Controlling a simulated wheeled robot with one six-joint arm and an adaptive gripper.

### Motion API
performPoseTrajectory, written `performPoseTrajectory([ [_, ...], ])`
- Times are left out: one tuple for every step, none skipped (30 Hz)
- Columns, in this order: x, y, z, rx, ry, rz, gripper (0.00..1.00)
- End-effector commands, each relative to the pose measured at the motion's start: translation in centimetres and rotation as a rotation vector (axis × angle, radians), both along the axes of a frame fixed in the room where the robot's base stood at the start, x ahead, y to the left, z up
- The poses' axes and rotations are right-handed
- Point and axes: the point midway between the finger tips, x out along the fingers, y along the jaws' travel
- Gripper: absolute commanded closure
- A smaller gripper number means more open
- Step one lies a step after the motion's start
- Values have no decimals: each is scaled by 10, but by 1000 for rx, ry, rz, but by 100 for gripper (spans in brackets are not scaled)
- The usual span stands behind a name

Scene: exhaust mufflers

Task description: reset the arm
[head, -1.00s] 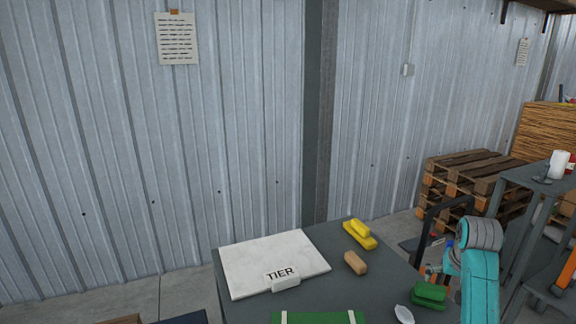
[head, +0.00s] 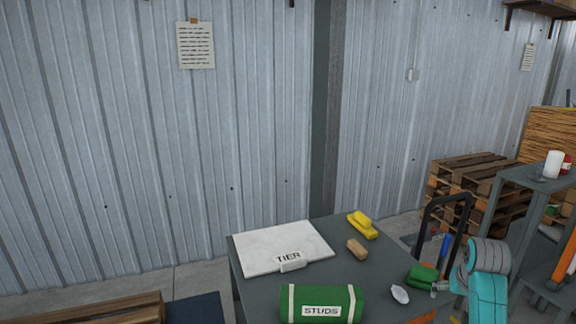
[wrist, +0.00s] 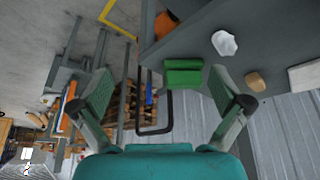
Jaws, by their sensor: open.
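My teal and grey arm (head: 488,290) shows at the lower right of the head view, beside the right edge of the grey table. In the wrist view my gripper (wrist: 160,80) has its two grey-green fingers spread wide apart. Nothing is held between them. A green block (wrist: 183,75) shows in the gap, on the table beyond the fingers. The fingertips do not show clearly in the head view.
The grey table (head: 325,262) bears a white TIER board (head: 275,240), green STUDS roll (head: 345,300), yellow item (head: 362,226), tan block (head: 357,249) and white lump (head: 400,293). Pallets (head: 465,185), a black tubular frame (head: 428,212) and a grey stand (head: 535,185) are at right.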

Motion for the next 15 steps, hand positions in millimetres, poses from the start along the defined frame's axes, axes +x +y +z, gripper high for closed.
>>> performPoseTrajectory([
  [-1, 3, -7, -1, -4, 4, 0],
  [-2, 4, -11, -3, -7, 5, 0],
  [-3, 6, -16, -4, -11, 8, 0],
  [-4, 8, -20, -6, -15, 10, 0],
  [-5, 10, -25, -8, -20, 12, 0],
  [-7, 12, -32, -10, -24, 17, 0],
  [-8, 14, -37, -12, -30, 19, 0],
  [-9, 17, -42, -14, -34, 22, 0],
  [-11, 20, -49, -17, -42, 26, 0],
  [-13, 23, -56, -19, -48, 29, 0],
  [-15, 26, -62, -21, -53, 33, 0],
  [-19, 30, -71, -24, -61, 38, 0],
  [-21, 33, -78, -27, -69, 43, 0],
  [-25, 37, -87, -30, -76, 46, 0],
  [-30, 43, -98, -34, -88, 53, 0],
])
